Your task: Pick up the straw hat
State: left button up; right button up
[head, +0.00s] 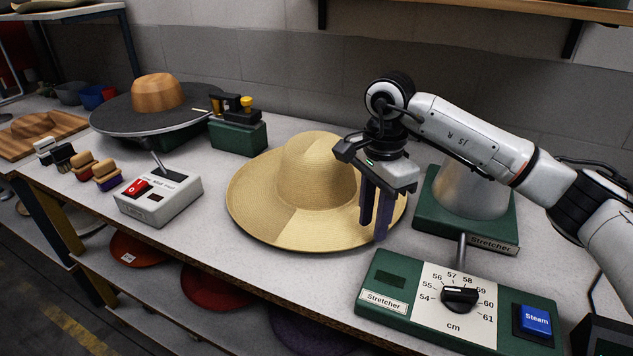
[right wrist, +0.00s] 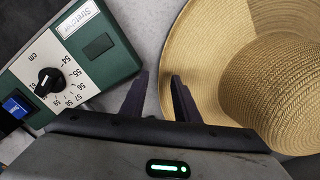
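The straw hat (head: 310,180) lies on the grey-white table, crown up, with a wide round brim. My right gripper (head: 373,228) points down at the right edge of the brim, its fingers apart with nothing held. In the right wrist view the straw hat (right wrist: 285,85) fills the right side. There, one finger of my right gripper (right wrist: 158,76) is over the brim and the other is over the table, with the brim edge close to the gap. I cannot tell whether the fingers touch the brim. My left gripper is not in view.
The green stretcher control box (head: 398,280) with dial and Steam button stands in front right. A white switch box (head: 160,208) and a round dark press plate (head: 125,118) with a wooden block stand left. The table's front edge is near.

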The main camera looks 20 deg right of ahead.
jog(key=shift+d+f, duration=0.1)
jog(key=shift+f, duration=1.25)
grip_shut()
notch_tip(320, 180, up, 10)
jog(key=c, duration=0.6)
grip_release()
grip_shut()
